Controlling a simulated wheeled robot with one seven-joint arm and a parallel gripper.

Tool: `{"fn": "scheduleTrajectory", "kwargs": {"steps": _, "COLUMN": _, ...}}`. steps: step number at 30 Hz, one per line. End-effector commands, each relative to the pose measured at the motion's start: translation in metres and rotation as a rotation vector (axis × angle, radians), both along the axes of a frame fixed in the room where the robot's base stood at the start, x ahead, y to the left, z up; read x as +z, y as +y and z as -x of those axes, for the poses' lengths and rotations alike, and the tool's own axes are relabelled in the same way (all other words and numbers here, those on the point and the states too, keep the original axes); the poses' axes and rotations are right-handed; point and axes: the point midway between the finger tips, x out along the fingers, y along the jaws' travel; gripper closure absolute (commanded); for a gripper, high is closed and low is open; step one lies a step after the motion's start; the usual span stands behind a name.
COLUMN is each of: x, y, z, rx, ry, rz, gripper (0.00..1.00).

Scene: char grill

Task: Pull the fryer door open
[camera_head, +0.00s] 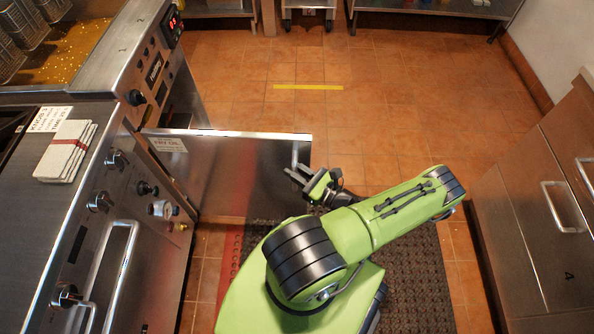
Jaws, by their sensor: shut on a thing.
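The fryer door (235,165) is a stainless steel panel with a label near its hinge side. It stands swung out from the fryer (130,75), roughly at a right angle to the fryer front. Its handle (295,153) is near the free right end. My gripper (297,176) is at the lower part of this handle and shut on it. The exact contact between fingers and handle is small and hard to make out.
A grill unit (75,240) with knobs and a long handle stands at the left. A steel drawer cabinet (530,220) stands at the right. A dark mat (405,270) lies under my arm.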

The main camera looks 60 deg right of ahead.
Motion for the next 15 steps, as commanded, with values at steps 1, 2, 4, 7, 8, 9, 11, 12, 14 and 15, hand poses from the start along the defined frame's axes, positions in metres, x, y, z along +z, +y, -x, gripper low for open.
{"fn": "scheduleTrajectory", "kwargs": {"steps": 1, "x": 0.0018, "y": 0.0053, "z": -0.0043, "rx": 0.019, "ry": -0.011, "rz": -0.009, "gripper": 1.00}}
{"fn": "scheduleTrajectory", "kwargs": {"steps": 2, "x": 0.0018, "y": 0.0054, "z": -0.0044, "rx": 0.019, "ry": -0.011, "rz": -0.009, "gripper": 1.00}}
{"fn": "scheduleTrajectory", "kwargs": {"steps": 4, "x": 0.0018, "y": 0.0055, "z": -0.0044, "rx": 0.019, "ry": -0.011, "rz": -0.010, "gripper": 1.00}}
{"fn": "scheduleTrajectory", "kwargs": {"steps": 7, "x": 0.0018, "y": 0.0057, "z": -0.0047, "rx": 0.019, "ry": -0.011, "rz": -0.010, "gripper": 1.00}}
{"fn": "scheduleTrajectory", "kwargs": {"steps": 8, "x": 0.0018, "y": 0.0057, "z": -0.0047, "rx": 0.019, "ry": -0.011, "rz": -0.011, "gripper": 0.74}}
{"fn": "scheduleTrajectory", "kwargs": {"steps": 9, "x": 0.0016, "y": 0.0056, "z": -0.0046, "rx": 0.019, "ry": -0.011, "rz": -0.011, "gripper": 0.68}}
{"fn": "scheduleTrajectory", "kwargs": {"steps": 11, "x": 0.0014, "y": 0.0050, "z": -0.0041, "rx": 0.017, "ry": -0.010, "rz": -0.010, "gripper": 0.59}}
{"fn": "scheduleTrajectory", "kwargs": {"steps": 12, "x": 0.0012, "y": 0.0046, "z": -0.0037, "rx": 0.015, "ry": -0.009, "rz": -0.009, "gripper": 0.58}}
{"fn": "scheduleTrajectory", "kwargs": {"steps": 14, "x": 0.0011, "y": 0.0039, "z": -0.0032, "rx": 0.013, "ry": -0.008, "rz": -0.007, "gripper": 0.58}}
{"fn": "scheduleTrajectory", "kwargs": {"steps": 15, "x": 0.0010, "y": 0.0035, "z": -0.0028, "rx": 0.012, "ry": -0.007, "rz": -0.006, "gripper": 0.58}}
